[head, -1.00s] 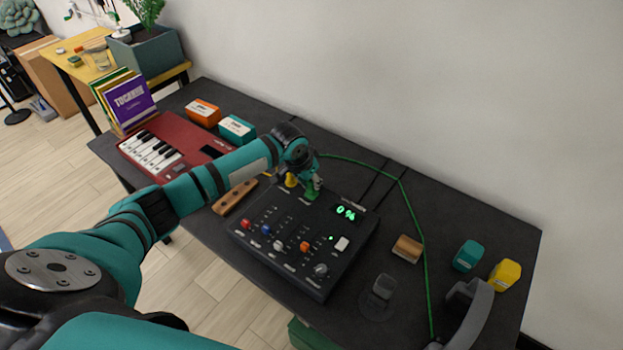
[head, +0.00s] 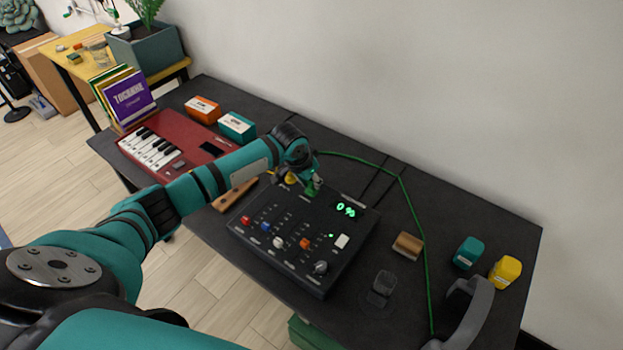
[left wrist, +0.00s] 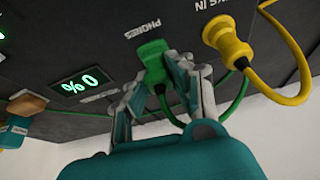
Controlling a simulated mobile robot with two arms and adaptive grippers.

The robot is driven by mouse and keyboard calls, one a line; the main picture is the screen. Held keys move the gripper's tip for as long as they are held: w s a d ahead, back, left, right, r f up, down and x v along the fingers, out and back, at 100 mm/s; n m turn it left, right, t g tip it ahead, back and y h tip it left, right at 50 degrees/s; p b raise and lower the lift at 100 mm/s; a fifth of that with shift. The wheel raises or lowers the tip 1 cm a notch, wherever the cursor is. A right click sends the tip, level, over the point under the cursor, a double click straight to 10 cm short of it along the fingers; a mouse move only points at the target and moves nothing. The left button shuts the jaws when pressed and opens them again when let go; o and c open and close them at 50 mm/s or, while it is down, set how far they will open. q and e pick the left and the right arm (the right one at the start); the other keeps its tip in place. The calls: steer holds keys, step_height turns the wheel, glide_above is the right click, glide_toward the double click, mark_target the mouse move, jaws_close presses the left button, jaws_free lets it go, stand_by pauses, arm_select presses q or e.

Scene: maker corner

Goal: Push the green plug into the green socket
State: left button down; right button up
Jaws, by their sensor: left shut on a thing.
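The green plug (left wrist: 152,58) is between the fingers of my left gripper (left wrist: 160,82), which is shut on it. In the left wrist view the plug is up against the black mixer's panel by the "PHONES" label. The green socket is hidden behind the plug, and I cannot tell how deep the plug sits. In the head view my left gripper (head: 312,183) is at the back edge of the mixer (head: 285,262), with a little green showing. The mixer's display (head: 346,209) reads 0 %. My right gripper is not in view.
A yellow plug (left wrist: 228,42) with its yellow cable sits beside the green one. The green cable (head: 410,205) runs across the black table to the right. A red keyboard (head: 165,150) stands left, a wooden block (head: 408,246) and grey headphones (head: 470,315) right.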

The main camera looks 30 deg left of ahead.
arm_select(q)
steer(key=c, duration=1.1)
jaws_free()
steer(key=v, duration=1.2)
steer(key=shift+f, duration=0.1)
